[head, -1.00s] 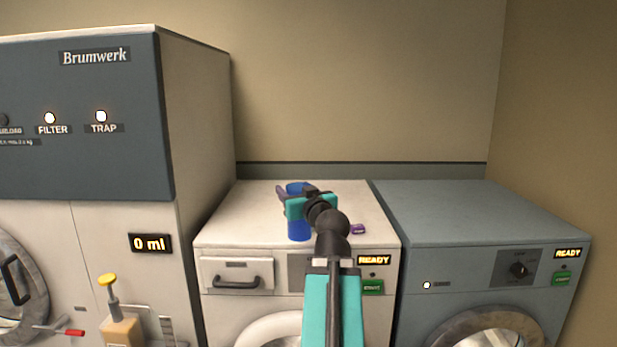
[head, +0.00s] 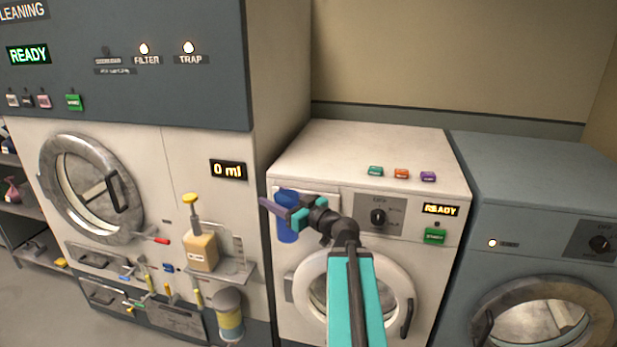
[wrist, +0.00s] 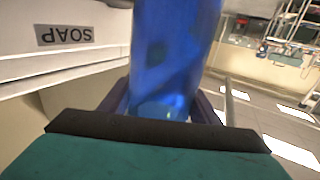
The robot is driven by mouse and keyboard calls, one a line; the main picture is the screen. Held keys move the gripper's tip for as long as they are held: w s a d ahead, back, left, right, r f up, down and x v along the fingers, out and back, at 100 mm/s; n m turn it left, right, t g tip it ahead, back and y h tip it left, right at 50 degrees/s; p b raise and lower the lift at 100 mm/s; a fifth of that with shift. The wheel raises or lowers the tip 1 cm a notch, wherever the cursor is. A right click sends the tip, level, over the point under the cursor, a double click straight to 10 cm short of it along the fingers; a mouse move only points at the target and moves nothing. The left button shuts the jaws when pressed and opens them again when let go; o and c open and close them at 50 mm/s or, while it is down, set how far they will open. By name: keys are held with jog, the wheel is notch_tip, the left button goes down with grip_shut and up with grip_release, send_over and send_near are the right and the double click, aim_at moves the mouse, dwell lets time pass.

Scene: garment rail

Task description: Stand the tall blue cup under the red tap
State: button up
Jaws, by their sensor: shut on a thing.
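The tall blue cup (head: 287,228) is upright in my gripper (head: 283,211), in front of the upper left of the white washer. In the wrist view the cup (wrist: 172,50) fills the middle, with the purple fingers (wrist: 165,105) on either side of it. My gripper is shut on it. A small red-tipped lever (head: 161,240) sticks out beside the round door of the large machine at left. I cannot tell whether it is the red tap. The cup is apart from it, to its right.
The large machine (head: 207,170) has a shelf (head: 235,272) with a yellow-topped pump bottle (head: 200,250), and several small coloured handles (head: 145,280) below. The washer (head: 330,155) has three coloured blocks (head: 401,174) on top. A blue-grey washer (head: 540,190) stands right. Floor (head: 60,325) is clear at lower left.

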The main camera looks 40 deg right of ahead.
jog(key=a+f+n+g+y+b, duration=0.2)
jog(key=a+f+n+y+b, duration=0.1)
jog(key=a+f, duration=0.5)
jog(key=a+f+n+g+y+b, duration=0.2)
jog(key=a+f+y, duration=0.3)
jog(key=a, duration=0.8)
jog(key=a+f+n+g+y+b, duration=0.3)
jog(key=a+f+n+y+b, duration=0.1)
jog(key=a+f, duration=0.7)
jog(key=shift+a+b, duration=0.25)
jog(key=shift+b, duration=0.25)
jog(key=shift+r, duration=0.1)
